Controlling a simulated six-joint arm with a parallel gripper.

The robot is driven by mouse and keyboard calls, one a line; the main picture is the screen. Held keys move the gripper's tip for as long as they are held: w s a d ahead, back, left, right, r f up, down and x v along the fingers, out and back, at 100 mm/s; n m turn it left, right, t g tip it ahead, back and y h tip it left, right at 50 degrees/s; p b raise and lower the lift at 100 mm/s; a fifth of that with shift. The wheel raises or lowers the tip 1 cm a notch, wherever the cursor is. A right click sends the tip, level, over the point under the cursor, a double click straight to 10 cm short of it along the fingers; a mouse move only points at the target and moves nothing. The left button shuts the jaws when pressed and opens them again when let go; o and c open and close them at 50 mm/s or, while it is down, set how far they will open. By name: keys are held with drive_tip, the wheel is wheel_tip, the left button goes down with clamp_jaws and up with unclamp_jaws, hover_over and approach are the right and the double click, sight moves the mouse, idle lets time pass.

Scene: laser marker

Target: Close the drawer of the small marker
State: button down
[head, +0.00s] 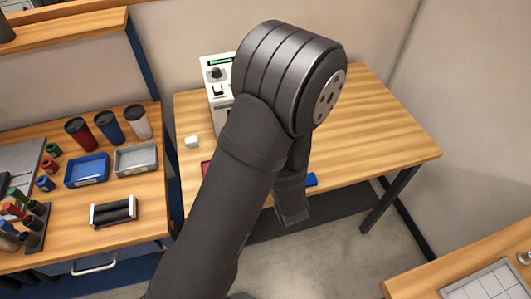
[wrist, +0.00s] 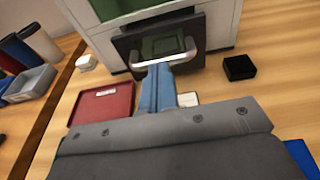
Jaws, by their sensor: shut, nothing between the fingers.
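The small marker is a pale grey machine (head: 214,72) on the wooden table in the head view, largely hidden behind my arm. In the wrist view its white body (wrist: 229,25) is at the top. Its drawer has a dark front (wrist: 125,43) with a greenish window and a silver handle (wrist: 196,52), and appears to stand out from the body. My gripper (wrist: 158,68) has blue fingers, shut together and empty. The fingertips overlap the handle's lower bar in the picture; I cannot tell whether they touch it. My fingers are hidden in the head view.
A red tray (wrist: 103,102), a black block (wrist: 239,67) and a white block (wrist: 86,62) lie near the marker. The table's right part is clear. Cups and trays (head: 136,158) fill the left bench.

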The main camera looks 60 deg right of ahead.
drive_tip(key=shift+w+d+f, duration=0.1)
drive_tip(key=shift+w+d, duration=0.15)
drive_tip(key=x, duration=0.3)
drive_tip(key=shift+w+d+r, duration=0.3)
drive_tip(key=shift+d+r, duration=0.1)
drive_tip(key=shift+w, duration=0.1)
drive_tip(key=v, duration=1.4)
drive_tip(key=shift+s+a, duration=0.2)
drive_tip(key=shift+s, duration=0.05)
drive_tip(key=shift+w, duration=0.1)
drive_tip(key=x, duration=1.4)
